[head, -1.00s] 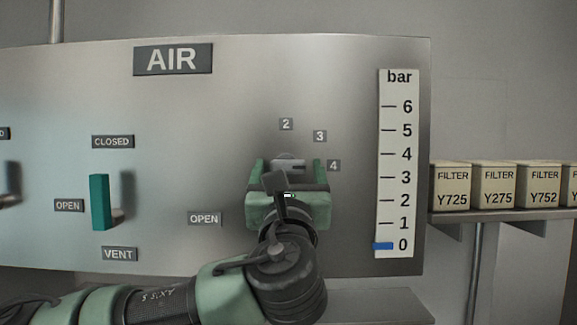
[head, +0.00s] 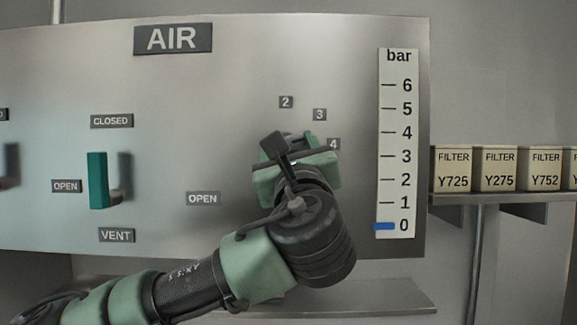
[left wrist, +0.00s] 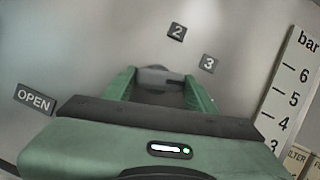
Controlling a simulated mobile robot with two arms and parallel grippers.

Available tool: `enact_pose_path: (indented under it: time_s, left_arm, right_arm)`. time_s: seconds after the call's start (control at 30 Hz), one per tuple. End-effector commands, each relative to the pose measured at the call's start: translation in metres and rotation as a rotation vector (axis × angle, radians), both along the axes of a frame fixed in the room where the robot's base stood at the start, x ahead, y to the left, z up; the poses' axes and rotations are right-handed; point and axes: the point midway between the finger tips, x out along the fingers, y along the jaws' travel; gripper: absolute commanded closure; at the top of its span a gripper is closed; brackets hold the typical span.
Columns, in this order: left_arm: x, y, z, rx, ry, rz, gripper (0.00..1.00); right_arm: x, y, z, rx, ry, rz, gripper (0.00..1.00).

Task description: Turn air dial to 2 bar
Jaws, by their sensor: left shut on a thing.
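The air dial (head: 292,136) is a grey knob on the metal panel, below the small labels 2 (head: 286,102) and 3 (head: 319,115); label 4 (head: 333,144) is close to my gripper. My left gripper (head: 290,147) is shut on the dial, tilted with its right side higher, and hides most of it. In the left wrist view the dial (left wrist: 158,77) shows between the two green fingers (left wrist: 160,90). Where the dial points cannot be told. The bar gauge (head: 399,140) has its blue marker (head: 383,227) at 0. My right gripper is out of view.
A green lever (head: 98,181) stands left on the panel among the labels CLOSED, OPEN and VENT. Another OPEN label (head: 203,198) is left of my gripper. Filter boxes (head: 453,169) stand on a shelf at the right. A ledge (head: 390,297) runs below the panel.

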Motion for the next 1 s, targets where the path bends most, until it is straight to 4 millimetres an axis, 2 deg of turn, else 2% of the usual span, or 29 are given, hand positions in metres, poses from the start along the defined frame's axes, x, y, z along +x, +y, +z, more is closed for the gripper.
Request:
enact_pose_path:
  time_s: [0.03,0.1,0.4,0.7,1.0]
  left_arm:
    - [-0.001,-0.002,-0.007,-0.046,0.000,-0.002,0.84]
    - [-0.001,-0.002,-0.006,-0.112,0.000,-0.001,0.84]
    - [0.000,-0.003,-0.002,-0.397,0.001,0.000,0.84]
    - [0.000,-0.003,0.003,-0.682,0.002,0.002,0.84]
    - [0.000,-0.003,0.006,-0.961,0.003,0.003,0.84]
  right_arm:
    - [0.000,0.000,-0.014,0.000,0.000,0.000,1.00]
    - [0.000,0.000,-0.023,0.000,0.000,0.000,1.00]
    - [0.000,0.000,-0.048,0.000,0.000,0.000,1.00]
    - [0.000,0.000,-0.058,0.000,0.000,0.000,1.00]
    - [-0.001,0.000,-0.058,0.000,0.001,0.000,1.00]
